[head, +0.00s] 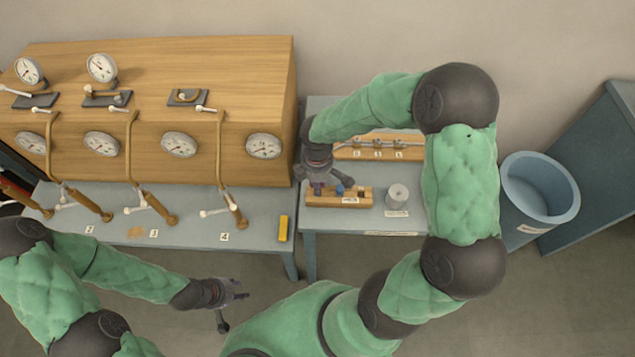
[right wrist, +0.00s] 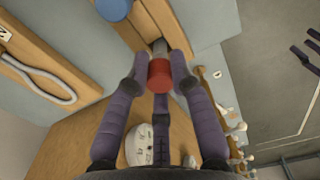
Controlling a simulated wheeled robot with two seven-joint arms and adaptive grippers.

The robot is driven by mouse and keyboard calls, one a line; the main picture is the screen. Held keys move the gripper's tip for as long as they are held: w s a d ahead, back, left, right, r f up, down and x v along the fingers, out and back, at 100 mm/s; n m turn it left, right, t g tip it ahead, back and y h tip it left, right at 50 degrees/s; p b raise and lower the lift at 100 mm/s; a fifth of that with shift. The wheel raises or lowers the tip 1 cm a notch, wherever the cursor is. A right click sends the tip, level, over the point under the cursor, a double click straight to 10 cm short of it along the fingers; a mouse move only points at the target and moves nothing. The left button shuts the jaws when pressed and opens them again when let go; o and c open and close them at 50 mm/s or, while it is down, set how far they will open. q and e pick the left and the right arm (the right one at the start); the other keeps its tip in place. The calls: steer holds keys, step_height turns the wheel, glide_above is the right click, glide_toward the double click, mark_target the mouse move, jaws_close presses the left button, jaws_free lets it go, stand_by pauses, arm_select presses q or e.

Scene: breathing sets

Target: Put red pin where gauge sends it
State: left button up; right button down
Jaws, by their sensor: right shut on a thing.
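The red pin (right wrist: 160,74) is between the fingers of my right gripper (right wrist: 163,70), which is shut on it. A grey shaft shows at the pin's end beside a wooden block; I cannot tell whether it is still in its hole. In the head view my right gripper (head: 322,186) is over the left end of the small wooden block (head: 338,200), hiding the red pin. A blue pin (head: 339,190) stands in that block. Round gauges are on the wooden cabinet, one being the right front gauge (head: 263,146); their needles are too small to read. My left gripper (head: 230,302) is open and empty.
A white cylinder (head: 397,194) stands right of the block, and a numbered wooden rack (head: 378,147) lies behind it. Pipes and levers line the cabinet (head: 200,80). A yellow bar (head: 283,228) lies on the left table. A blue bin (head: 540,190) stands right.

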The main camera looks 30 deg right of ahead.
steer(key=shift+f+b, duration=0.8)
steer(key=shift+f, duration=0.3)
steer(key=c, duration=1)
jaws_free()
steer(key=shift+r, duration=0.1)
step_height(320, 180, up, 12)
steer(key=shift+f, duration=0.1)
